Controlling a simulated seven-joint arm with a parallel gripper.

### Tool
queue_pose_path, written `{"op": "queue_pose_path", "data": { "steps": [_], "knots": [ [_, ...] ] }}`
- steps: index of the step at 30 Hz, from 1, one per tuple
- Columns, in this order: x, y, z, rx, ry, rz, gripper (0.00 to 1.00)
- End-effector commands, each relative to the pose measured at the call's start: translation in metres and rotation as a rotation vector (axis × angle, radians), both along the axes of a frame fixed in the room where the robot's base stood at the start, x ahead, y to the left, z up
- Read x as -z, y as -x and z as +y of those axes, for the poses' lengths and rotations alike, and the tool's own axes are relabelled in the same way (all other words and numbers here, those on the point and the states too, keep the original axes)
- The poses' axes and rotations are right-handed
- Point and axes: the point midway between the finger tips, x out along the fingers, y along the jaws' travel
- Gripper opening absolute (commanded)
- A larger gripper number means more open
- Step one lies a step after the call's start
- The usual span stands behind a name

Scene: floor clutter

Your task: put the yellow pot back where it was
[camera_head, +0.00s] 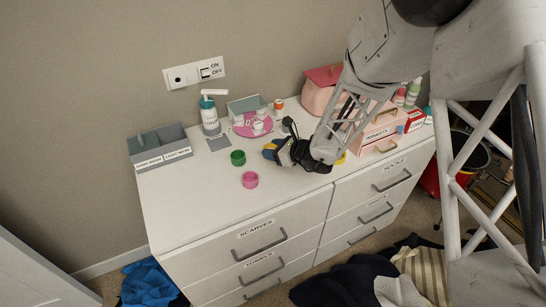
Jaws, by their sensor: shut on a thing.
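My gripper (273,151) reaches leftward over the white dresser top, low over its middle. It is shut on a small yellow thing, which I take to be the yellow pot (270,146). The dark fingers hide most of it, and I cannot tell whether it touches the top. A second yellow patch (341,158) shows beside my wrist, mostly hidden by the arm; I cannot tell what it is. A green pot (238,158) and a pink pot (250,181) stand on the dresser, left and front-left of my gripper.
On the dresser (195,205) stand a grey divided box (160,149), a pump bottle (209,117), a pink round tray (243,129) with small items, and a pink drawer box (375,134). The front-left top is clear. Dark clothes (345,284) lie on the floor.

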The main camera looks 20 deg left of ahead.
Motion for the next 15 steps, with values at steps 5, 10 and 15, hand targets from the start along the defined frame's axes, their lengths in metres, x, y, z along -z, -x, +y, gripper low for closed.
{"op": "queue_pose_path", "data": {
  "steps": [5, 10, 15],
  "knots": [
    [0.001, 0.0, 0.0, 0.0, 0.0, 0.0, 0.21],
    [0.012, 0.0, 0.0, 0.0, 0.0, 0.002, 0.21],
    [0.028, 0.0, 0.0, 0.0, -0.001, 0.002, 0.21]
  ]
}}
